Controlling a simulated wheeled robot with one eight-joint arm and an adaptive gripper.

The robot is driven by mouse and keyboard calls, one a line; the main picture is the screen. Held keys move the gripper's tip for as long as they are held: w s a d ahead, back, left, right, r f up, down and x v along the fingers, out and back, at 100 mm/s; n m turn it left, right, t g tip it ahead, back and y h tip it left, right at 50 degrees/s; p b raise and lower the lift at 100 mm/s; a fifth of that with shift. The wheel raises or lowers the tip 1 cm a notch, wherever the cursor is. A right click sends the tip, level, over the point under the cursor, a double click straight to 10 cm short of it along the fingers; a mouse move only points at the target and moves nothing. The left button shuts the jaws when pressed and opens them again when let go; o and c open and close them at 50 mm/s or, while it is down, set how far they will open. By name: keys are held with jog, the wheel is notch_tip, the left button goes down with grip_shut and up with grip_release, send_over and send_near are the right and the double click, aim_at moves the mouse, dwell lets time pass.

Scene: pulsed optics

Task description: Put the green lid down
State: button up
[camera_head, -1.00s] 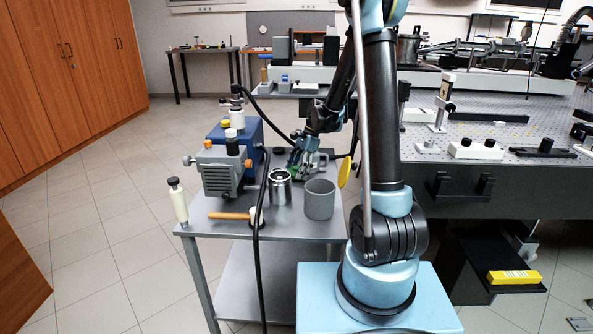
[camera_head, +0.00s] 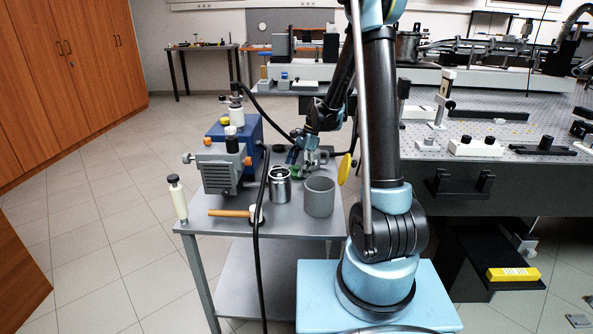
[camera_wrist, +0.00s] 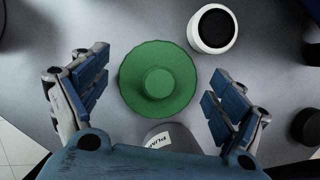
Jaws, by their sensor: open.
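The green lid (camera_wrist: 158,82) is round with a raised knob and a scalloped rim. In the wrist view it lies knob up, apparently on the grey cart top (camera_wrist: 95,25). My gripper (camera_wrist: 157,92) is open, with its blue-padded fingers on either side of the lid and a gap at both sides. In the head view my gripper (camera_head: 301,160) is low over the back of the cart top, and only a bit of green (camera_head: 292,172) shows by the fingers. The lid's underside is hidden.
A metal canister (camera_head: 280,186) and a grey cup (camera_head: 319,198) stand in front of my gripper. A grey-and-blue pump (camera_head: 219,168) stands to the left. A wooden-handled tool (camera_head: 230,213) lies near the front edge. A white round container (camera_wrist: 212,28) is close beside the lid.

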jog(key=shift+r, duration=0.45)
jog(key=v, duration=1.2)
